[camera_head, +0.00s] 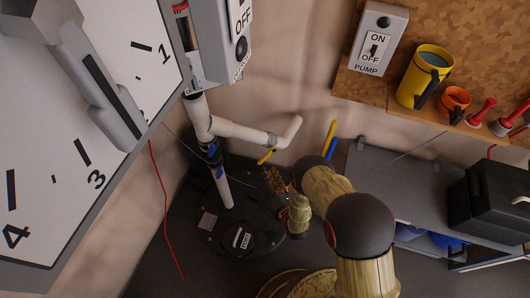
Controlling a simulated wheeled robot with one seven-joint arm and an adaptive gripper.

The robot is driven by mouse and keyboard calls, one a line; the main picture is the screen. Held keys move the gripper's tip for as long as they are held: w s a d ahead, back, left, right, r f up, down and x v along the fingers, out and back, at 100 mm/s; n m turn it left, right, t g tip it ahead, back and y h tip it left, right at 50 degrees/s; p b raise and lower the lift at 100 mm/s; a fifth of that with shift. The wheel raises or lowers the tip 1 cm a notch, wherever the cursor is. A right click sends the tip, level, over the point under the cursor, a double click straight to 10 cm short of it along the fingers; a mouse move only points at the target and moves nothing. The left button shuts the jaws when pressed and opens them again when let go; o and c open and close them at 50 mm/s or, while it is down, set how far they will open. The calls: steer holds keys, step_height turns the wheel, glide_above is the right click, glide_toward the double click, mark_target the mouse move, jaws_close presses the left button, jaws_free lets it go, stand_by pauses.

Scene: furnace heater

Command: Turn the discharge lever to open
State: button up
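White pipework (236,130) rises from a round black base (226,237) beside the wall. A small yellow lever (266,157) sits just below the pipe's right-hand branch. Blue fittings (211,151) mark the upright pipe. I see no readable label saying which one is the discharge lever. My gripper (274,178) is at the end of my arm, over the right side of the base. It is just below and right of the yellow lever; I cannot tell whether they touch. Its fingers are small and dark here, so their opening is unclear.
A large dial panel (60,150) fills the left. A pump switch (375,45) is on the wall. A yellow mug (425,76) and orange cup (454,103) stand on a shelf. A yellow rod (329,137) stands behind my arm. A black box (492,200) is at right.

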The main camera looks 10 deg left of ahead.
mark_target(263, 162)
steer(key=b+x, duration=0.1)
steer(key=x, duration=0.6)
steer(key=shift+w+a+r+b, duration=0.1)
steer(key=shift+a+b, duration=0.05)
steer(key=shift+b, duration=0.25)
steer(key=c, duration=0.8)
jaws_close()
